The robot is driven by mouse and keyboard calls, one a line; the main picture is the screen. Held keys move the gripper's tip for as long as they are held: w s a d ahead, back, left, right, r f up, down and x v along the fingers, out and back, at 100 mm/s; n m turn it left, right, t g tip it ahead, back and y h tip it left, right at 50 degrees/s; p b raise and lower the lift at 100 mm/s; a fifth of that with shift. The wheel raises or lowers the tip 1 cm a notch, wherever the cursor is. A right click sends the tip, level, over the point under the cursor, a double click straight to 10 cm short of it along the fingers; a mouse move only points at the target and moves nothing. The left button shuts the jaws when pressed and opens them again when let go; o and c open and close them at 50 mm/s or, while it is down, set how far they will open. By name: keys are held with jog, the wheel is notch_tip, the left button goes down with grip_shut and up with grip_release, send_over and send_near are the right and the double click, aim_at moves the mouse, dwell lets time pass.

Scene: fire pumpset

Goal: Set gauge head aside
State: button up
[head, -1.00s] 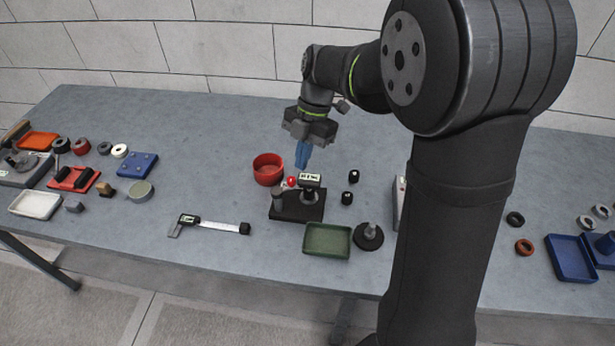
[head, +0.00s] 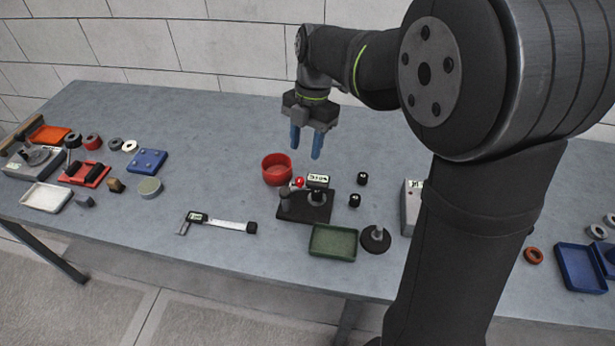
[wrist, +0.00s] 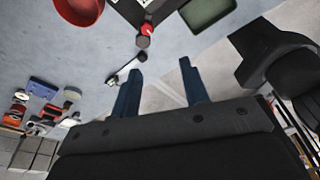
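The gauge head (head: 318,181) appears to be the small block with a pale display on a black stand base (head: 303,207). Beside it are a red knob (head: 299,182) and a grey post. My gripper (head: 306,150) is open and empty. Its two blue fingers are spread apart in the air above and behind the stand. In the wrist view, the open fingers (wrist: 161,88) have nothing between them. The red knob also shows there (wrist: 147,29), but the gauge head is not clearly visible.
A red bowl (head: 277,173) stands left of the stand, a green tray (head: 334,249) in front. A round black base with post (head: 376,240), two small black cylinders and a grey box (head: 411,212) lie right. A caliper (head: 222,223) lies left. Clear table surrounds the caliper.

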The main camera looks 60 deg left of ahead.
jog(key=t, duration=0.2)
send_near(299, 179)
jog(key=shift+n+y, duration=0.3)
jog(key=shift+y, duration=0.1)
jog(key=f, duration=0.8)
jog(key=shift+d+f, duration=0.25)
jog(key=shift+d, duration=0.15)
jog(key=shift+c, duration=0.4)
grip_shut()
